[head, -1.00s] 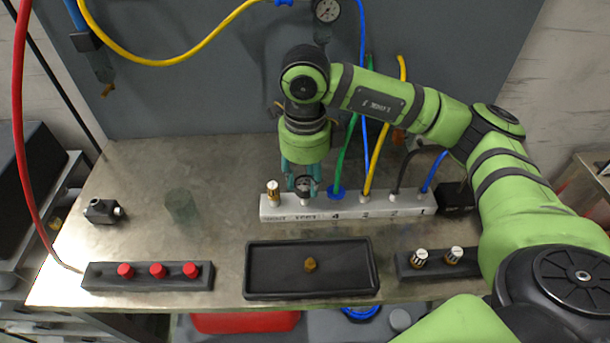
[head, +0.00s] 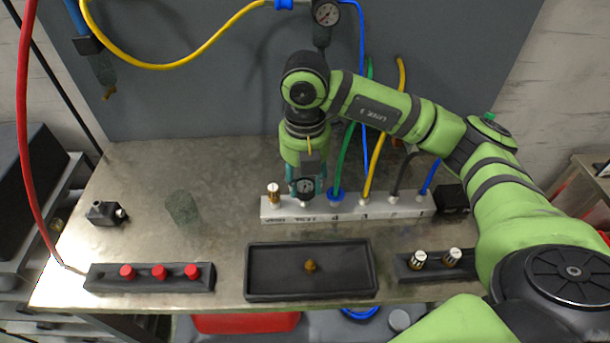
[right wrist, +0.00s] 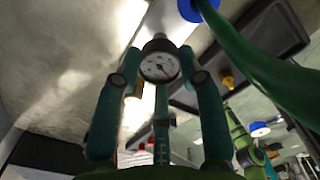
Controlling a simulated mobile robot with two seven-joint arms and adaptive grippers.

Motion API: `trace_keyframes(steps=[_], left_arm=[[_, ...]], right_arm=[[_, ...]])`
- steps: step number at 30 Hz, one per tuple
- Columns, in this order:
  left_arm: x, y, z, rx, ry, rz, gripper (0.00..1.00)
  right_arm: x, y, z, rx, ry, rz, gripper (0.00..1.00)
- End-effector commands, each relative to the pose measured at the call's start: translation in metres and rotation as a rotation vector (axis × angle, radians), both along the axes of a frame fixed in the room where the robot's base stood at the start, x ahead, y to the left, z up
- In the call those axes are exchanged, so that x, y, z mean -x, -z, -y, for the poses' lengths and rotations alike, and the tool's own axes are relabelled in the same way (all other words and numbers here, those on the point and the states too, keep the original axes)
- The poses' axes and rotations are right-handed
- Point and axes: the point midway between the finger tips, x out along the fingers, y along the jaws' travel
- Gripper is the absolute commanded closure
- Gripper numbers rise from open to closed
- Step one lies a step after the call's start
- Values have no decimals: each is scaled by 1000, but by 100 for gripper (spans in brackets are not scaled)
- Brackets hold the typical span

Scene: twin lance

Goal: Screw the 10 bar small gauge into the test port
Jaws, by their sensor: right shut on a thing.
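The small gauge (head: 305,187), with a round white dial and black rim, stands at the test port near the left end of the white manifold block (head: 348,207). My right gripper (head: 305,183) points down and is shut on the gauge from both sides. The port is hidden behind the gauge and fingers, so I cannot tell how deep the thread sits. The dial's range is too small to read. My left gripper is out of view.
Green, blue, yellow and black hoses rise from the block right of the gauge, the green hose (head: 348,152) closest. In front are a black tray (head: 262,284) with a brass piece, a red-capped rack (head: 190,283), and another rack (head: 408,271).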

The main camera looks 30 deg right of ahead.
Motion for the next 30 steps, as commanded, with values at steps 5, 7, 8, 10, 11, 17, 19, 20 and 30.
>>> trace_keyframes(steps=[5, 7, 8, 10, 11, 17, 19, 20, 30], left_arm=[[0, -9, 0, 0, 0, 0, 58], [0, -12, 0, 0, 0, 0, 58], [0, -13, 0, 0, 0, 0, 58], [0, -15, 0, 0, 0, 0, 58], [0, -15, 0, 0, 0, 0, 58], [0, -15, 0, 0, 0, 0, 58], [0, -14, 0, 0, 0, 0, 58], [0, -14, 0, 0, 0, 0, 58], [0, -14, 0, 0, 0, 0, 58]], right_arm=[[2, 2, -1, -1, 285, -10, 100], [2, 2, -1, -1, 392, -10, 100], [2, 2, -2, -1, 433, -11, 100], [3, 3, -2, 0, 508, -12, 100], [3, 3, -2, 0, 532, -12, 100], [2, 4, -2, 0, 573, -10, 100], [2, 4, -2, 0, 572, -11, 100], [2, 4, -2, 0, 572, -11, 100], [1, 2, -1, -1, 569, -5, 47]])
